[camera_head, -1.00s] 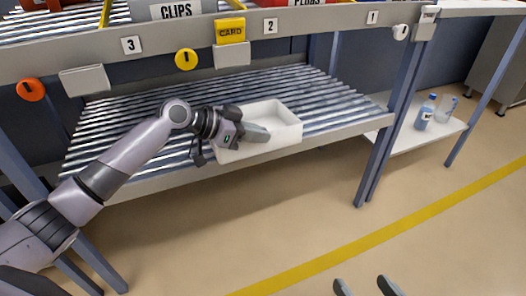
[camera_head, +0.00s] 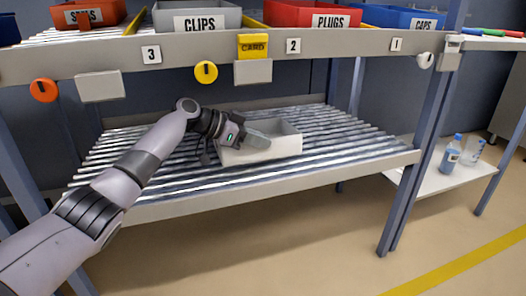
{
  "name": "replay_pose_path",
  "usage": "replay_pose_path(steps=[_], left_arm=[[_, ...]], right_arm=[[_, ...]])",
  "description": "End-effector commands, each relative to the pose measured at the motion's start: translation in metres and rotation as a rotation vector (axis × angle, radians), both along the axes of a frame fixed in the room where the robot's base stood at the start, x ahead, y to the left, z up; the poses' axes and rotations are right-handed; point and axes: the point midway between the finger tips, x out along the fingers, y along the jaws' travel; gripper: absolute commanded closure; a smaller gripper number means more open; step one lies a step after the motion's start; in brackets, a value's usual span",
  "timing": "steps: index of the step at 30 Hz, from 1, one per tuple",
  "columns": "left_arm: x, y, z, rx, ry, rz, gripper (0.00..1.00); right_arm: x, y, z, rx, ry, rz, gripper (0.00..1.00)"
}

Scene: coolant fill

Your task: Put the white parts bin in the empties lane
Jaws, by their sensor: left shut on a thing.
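The white parts bin (camera_head: 262,154) is an open, empty-looking box resting on the lower roller lane (camera_head: 345,150) of the rack. My left gripper (camera_head: 254,139) reaches in from the left and is shut on the bin's near left part. The gripper covers part of the bin's left wall and inside. My right gripper does not show in the head view now.
The upper shelf holds a grey CLIPS bin (camera_head: 196,17), a red PLUGS bin (camera_head: 312,14), a blue CAPS bin (camera_head: 405,18) and a SEALS bin (camera_head: 88,14). A yellow card (camera_head: 253,45) hangs on the rail. Bottles (camera_head: 451,153) stand on a low shelf at right. The lane right of the bin is clear.

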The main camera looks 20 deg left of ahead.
Motion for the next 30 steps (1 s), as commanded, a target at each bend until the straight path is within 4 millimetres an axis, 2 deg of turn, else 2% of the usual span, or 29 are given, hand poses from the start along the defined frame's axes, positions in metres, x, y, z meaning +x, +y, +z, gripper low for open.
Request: replay_pose_path(steps=[6,9,15,26,29,30], left_arm=[[0.013,0.009,-0.001,-0.005,0.000,-0.002,1.00],[0.011,0.008,-0.014,-0.003,0.002,-0.004,1.00],[0.010,0.007,-0.026,-0.002,0.001,-0.003,1.00],[0.010,0.007,-0.029,-0.001,-0.001,-0.002,1.00],[0.010,0.007,-0.029,-0.001,-0.001,-0.002,0.69],[0.010,0.007,-0.029,-0.001,-0.001,-0.002,0.62]], right_arm=[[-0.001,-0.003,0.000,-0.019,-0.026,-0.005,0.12],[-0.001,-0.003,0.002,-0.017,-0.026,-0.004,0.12],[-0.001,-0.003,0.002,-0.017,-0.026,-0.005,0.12],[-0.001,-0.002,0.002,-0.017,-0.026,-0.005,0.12],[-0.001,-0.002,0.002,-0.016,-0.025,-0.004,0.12],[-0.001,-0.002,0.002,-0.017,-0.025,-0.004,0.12]])
